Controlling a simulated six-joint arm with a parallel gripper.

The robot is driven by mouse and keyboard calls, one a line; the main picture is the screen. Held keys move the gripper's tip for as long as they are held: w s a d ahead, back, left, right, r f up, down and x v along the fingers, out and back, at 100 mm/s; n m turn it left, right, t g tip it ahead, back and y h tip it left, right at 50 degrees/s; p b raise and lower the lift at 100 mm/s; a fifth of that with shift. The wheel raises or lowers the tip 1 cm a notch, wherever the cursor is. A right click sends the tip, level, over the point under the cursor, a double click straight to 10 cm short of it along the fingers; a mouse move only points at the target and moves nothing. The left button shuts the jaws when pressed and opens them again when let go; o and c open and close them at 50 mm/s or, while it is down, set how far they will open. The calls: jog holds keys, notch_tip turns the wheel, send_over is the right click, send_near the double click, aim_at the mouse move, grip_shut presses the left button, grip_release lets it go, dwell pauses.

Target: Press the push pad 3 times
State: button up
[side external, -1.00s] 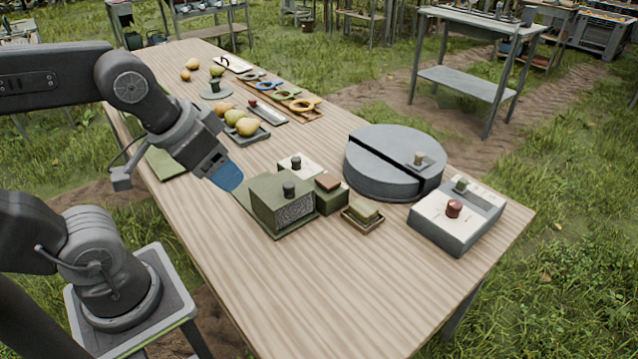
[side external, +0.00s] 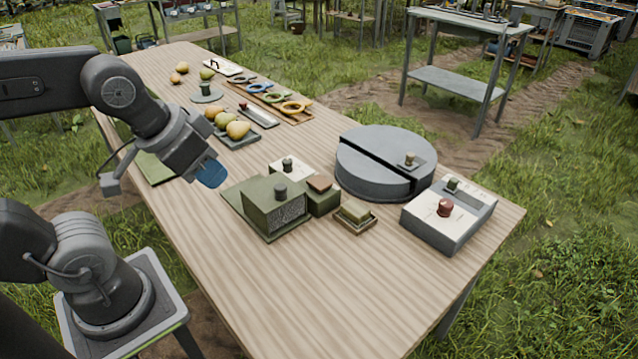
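Two small pads are in view, and I cannot tell for certain which is the push pad. One is a green block with a flat brown top (side external: 321,184), beside the green box with a speckled front (side external: 276,209). The other is a low green pad (side external: 356,211) on a small wooden tray (side external: 352,224). My gripper (side external: 211,174), with blue fingertips, hangs to the left of the green box and touches neither pad. The fingertips overlap from this side, so their opening is hidden. No object shows in them.
A round grey drum with a dark slot (side external: 385,165) and a grey box with a red knob (side external: 445,207) stand to the right. Pears (side external: 238,129) and rings (side external: 293,107) lie farther back. The table's near part (side external: 330,285) is clear.

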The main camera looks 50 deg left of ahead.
grip_shut()
dwell(1.1)
